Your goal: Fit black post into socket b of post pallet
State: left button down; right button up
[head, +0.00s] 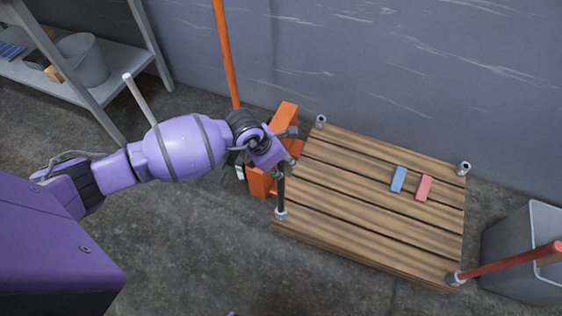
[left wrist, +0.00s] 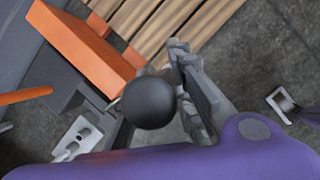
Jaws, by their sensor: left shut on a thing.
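The post pallet (head: 365,232) is a wooden slatted platform with metal corner sockets. The black post (head: 281,190) is roughly upright, its lower end at the near-left corner socket (head: 281,214); I cannot tell how deep it sits. My left gripper (head: 284,158) is shut on the post near its top. In the left wrist view the post's round black top (left wrist: 150,102) shows between the fingers (left wrist: 158,105). The far-left socket (head: 320,121) and far-right socket (head: 464,168) hold no post. No socket letters are readable. My right gripper is not in view.
A red post (head: 510,262) rises from the near-right socket (head: 455,279). A blue block (head: 399,179) and a pink block (head: 424,188) lie on the slats. Orange equipment (head: 262,183) stands close beside the pallet's left side. A grey bin (head: 528,230) stands right; a shelf (head: 105,88) stands left.

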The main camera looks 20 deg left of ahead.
pick_arm(q)
jog(key=c, duration=1.6)
grip_release()
jog(key=shift+r, duration=0.1)
jog(key=shift+o, duration=0.7)
jog(key=v, duration=1.2)
